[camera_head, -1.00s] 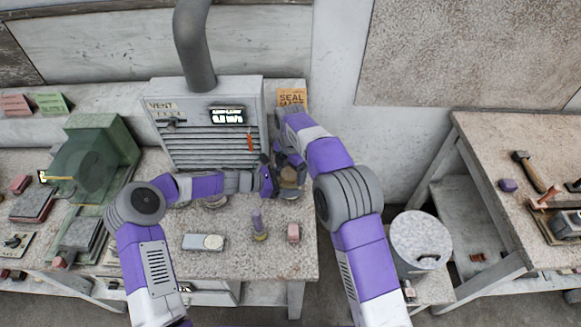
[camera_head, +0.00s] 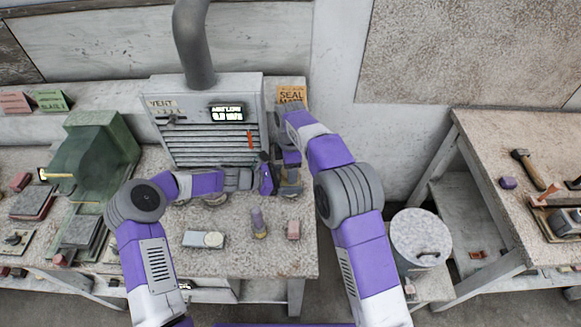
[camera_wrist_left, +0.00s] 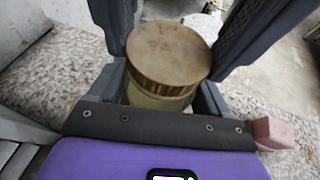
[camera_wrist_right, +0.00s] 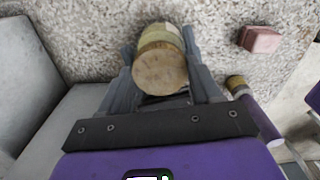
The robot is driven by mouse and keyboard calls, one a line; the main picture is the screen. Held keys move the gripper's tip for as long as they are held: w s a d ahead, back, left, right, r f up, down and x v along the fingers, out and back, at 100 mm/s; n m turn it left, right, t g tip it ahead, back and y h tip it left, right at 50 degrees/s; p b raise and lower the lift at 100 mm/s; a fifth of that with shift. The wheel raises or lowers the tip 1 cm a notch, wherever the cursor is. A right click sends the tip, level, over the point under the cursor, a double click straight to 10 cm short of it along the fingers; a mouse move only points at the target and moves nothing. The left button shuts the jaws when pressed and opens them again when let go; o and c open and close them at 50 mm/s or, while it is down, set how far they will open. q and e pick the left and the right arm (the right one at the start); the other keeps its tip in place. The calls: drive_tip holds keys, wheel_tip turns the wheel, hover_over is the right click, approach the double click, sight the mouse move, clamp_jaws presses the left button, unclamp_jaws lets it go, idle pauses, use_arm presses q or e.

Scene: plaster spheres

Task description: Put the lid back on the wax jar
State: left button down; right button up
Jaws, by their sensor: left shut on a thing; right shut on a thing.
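The wax jar (camera_head: 290,189) stands upright near the front of the vent box, partly hidden by my grippers. Its brown-gold ribbed lid (camera_wrist_left: 167,55) sits on top of the pale yellow body (camera_wrist_left: 157,100) in the left wrist view, with no clear gap. The right wrist view shows the lid's flat top (camera_wrist_right: 160,70) with the jar body (camera_wrist_right: 160,36) beyond it. My left gripper (camera_head: 268,178) comes in from the left, shut on the jar. My right gripper (camera_head: 290,168) reaches down from above, its fingers shut around the lid. The exact contact points are hidden.
The vent box (camera_head: 190,135) stands behind; a green machine (camera_head: 100,160) is left. The front right bench corner is clear.

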drive_tip(key=m, duration=0.5)
drive_tip(key=shift+m, duration=0.4)
drive_tip(key=m, duration=1.4)
drive_tip(key=shift+m, duration=0.3)
drive_tip(key=m, duration=0.5)
drive_tip(key=shift+f+m, duration=0.1)
drive_tip(key=shift+m, duration=0.2)
drive_tip(key=m, duration=0.9)
drive_tip(key=shift+m, duration=0.3)
drive_tip(key=m, duration=0.4)
drive_tip(key=o, duration=1.2)
